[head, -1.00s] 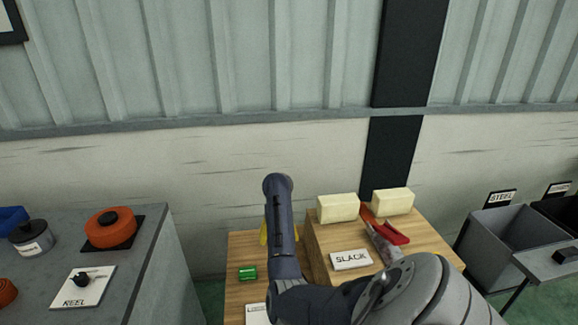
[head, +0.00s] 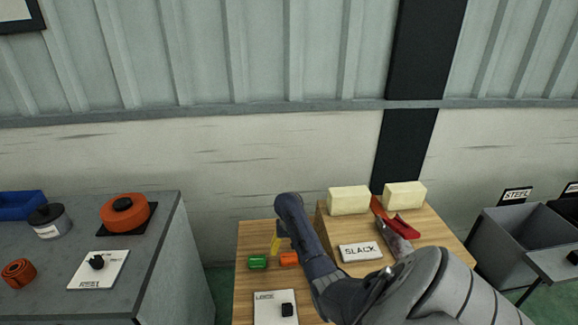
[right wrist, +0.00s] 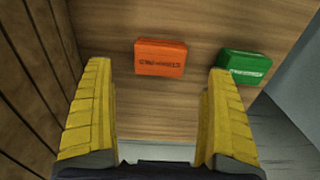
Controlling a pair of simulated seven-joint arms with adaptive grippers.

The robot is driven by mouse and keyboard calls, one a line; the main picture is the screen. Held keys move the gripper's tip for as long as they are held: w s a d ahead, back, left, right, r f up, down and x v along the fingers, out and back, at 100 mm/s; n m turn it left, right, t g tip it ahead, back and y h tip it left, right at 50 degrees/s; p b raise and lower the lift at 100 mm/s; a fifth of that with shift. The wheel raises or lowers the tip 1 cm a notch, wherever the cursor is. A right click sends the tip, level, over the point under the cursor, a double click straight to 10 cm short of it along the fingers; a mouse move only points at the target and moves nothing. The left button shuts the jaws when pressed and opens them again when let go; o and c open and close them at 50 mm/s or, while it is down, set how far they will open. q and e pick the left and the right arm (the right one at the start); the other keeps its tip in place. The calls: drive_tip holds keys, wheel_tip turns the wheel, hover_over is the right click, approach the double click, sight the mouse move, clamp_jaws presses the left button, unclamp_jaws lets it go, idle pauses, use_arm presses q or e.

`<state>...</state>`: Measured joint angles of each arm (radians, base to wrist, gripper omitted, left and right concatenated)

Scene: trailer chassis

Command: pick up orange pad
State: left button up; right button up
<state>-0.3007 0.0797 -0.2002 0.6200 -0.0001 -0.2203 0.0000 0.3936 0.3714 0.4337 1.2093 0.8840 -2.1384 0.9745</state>
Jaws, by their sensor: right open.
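The orange pad (head: 289,259) lies on the low wooden surface, partly hidden by my right arm in the head view. In the right wrist view the orange pad (right wrist: 161,58) is whole, with dark lettering on it. My right gripper (right wrist: 160,72) is open and empty. Its yellow fingers appear on either side of the pad, which shows near the fingertips; I cannot tell the height gap. In the head view one yellow finger of the right gripper (head: 276,245) shows just left of the pad. My left gripper is not in view.
A green pad (head: 258,262) lies close left of the orange one. A LOCK card (head: 275,308) with a black knob is in front. A raised wooden block with a SLACK sign (head: 361,253), cream blocks (head: 348,200) and a red-handled tool (head: 404,226) stands right.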

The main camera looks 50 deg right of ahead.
sight(289, 257)
drive_tip(key=shift+s+f, duration=0.1)
drive_tip(key=shift+f, duration=2.65)
drive_tip(key=c, duration=1.3)
drive_tip(key=shift+r, duration=0.1)
drive_tip(key=shift+c, duration=0.2)
